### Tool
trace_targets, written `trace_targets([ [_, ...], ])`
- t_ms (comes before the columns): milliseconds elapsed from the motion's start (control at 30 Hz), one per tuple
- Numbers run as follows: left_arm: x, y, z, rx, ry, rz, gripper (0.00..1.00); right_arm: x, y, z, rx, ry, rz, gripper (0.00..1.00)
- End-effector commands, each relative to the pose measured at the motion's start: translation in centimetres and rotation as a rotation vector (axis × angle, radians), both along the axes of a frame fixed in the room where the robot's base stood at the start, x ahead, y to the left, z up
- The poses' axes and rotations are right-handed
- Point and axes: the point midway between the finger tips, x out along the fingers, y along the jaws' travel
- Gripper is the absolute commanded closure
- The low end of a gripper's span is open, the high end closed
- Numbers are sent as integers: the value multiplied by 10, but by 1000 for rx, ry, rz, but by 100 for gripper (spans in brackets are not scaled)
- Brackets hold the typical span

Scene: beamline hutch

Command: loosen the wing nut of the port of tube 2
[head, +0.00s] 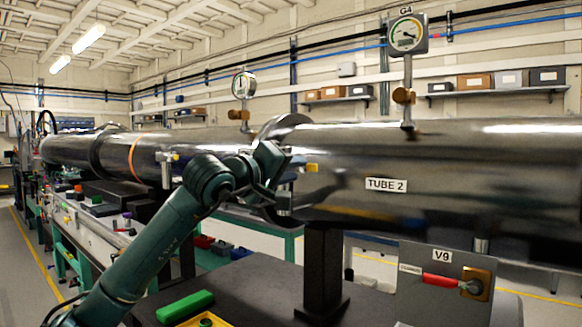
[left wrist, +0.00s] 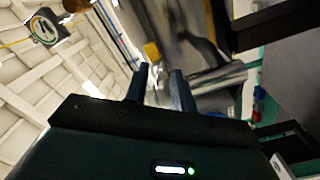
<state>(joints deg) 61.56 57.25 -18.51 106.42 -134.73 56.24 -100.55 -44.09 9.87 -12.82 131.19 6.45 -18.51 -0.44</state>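Tube 2 (head: 450,150) is a large shiny steel tube with a "TUBE 2" label (head: 385,186). My left gripper (head: 288,172) is at its left end, beside the flange. A small yellow piece (head: 312,168) shows just right of the fingers; it may be the wing nut, but I cannot tell. In the left wrist view my left gripper (left wrist: 160,70) has its two dark fingers apart with a gap between them. A yellow piece (left wrist: 151,52) shows beyond the fingertips, and a silvery cylinder (left wrist: 218,78) lies to their right. My right gripper is out of view.
Gauge G4 (head: 407,36) stands on top of tube 2, and another gauge (head: 243,85) stands further left. A panel marked V9 (head: 440,285) with a red-handled valve (head: 440,281) is at lower right. A green block (head: 185,306) lies on the dark bench below.

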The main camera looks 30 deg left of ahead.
Motion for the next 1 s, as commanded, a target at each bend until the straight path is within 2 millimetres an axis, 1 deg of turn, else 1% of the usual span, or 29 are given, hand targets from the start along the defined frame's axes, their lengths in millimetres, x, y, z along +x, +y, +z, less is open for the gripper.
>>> trace_targets([
  [233, 1, 0, 0, 0, 0, 0, 75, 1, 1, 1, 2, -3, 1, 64],
  [500, 0, 0, 0, 0, 1, -1, 97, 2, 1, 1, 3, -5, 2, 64],
  [567, 0, 0, 0, 0, 1, -1, 100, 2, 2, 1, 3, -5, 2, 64],
  [1000, 0, 0, 0, -15, 2, -1, 100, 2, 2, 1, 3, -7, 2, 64],
])
